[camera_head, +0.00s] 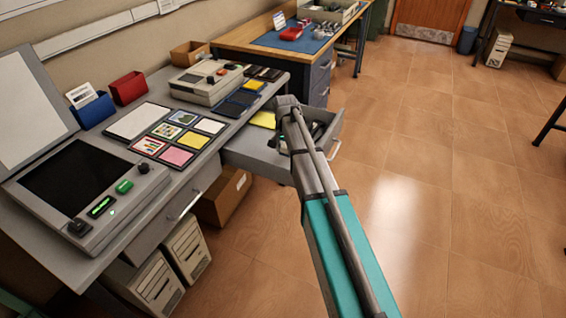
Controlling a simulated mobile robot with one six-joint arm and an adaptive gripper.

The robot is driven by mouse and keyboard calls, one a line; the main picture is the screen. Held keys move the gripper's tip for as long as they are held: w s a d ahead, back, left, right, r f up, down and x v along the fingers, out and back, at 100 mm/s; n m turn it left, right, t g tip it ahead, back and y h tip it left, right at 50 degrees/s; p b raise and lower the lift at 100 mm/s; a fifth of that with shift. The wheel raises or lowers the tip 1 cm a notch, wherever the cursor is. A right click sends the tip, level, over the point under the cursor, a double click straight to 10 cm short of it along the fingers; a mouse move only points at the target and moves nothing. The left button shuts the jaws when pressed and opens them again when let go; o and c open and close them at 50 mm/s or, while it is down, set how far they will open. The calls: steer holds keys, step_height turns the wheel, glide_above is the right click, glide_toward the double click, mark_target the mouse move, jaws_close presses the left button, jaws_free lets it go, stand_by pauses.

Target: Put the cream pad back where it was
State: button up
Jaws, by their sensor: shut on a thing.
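My arm reaches from the bottom right up to an open grey drawer (258,158) under the long grey desk. My gripper (284,147) is only partly in view over this drawer, mostly hidden by my own arm. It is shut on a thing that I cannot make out. I cannot pick out the cream pad for sure. A yellow pad (263,119) lies at the back of the drawer. On the desk are a large pale pad (135,121) and a small white card with a dark border (210,126).
Picture and colour cards (176,155), a screen console (80,180), a grey device (205,82), and red (128,88) and blue (92,110) holders occupy the desk. A wooden workbench (235,38) stands behind. The floor to the right is open.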

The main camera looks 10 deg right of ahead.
mark_target(286, 162)
steer(key=shift+w+d+f, duration=0.2)
steer(key=shift+w+f, duration=0.2)
steer(key=shift+f, duration=0.1)
steer(key=shift+w+d+f+b, duration=0.2)
steer(key=shift+w+f+b, duration=0.25)
steer(key=shift+f+b, duration=0.4)
steer(key=shift+s+f+b, duration=0.1)
steer(key=shift+f+b, duration=1.1)
steer(key=shift+b, duration=0.25)
steer(key=shift+f, duration=0.15)
steer(key=o, duration=1)
steer(key=shift+r, duration=0.2)
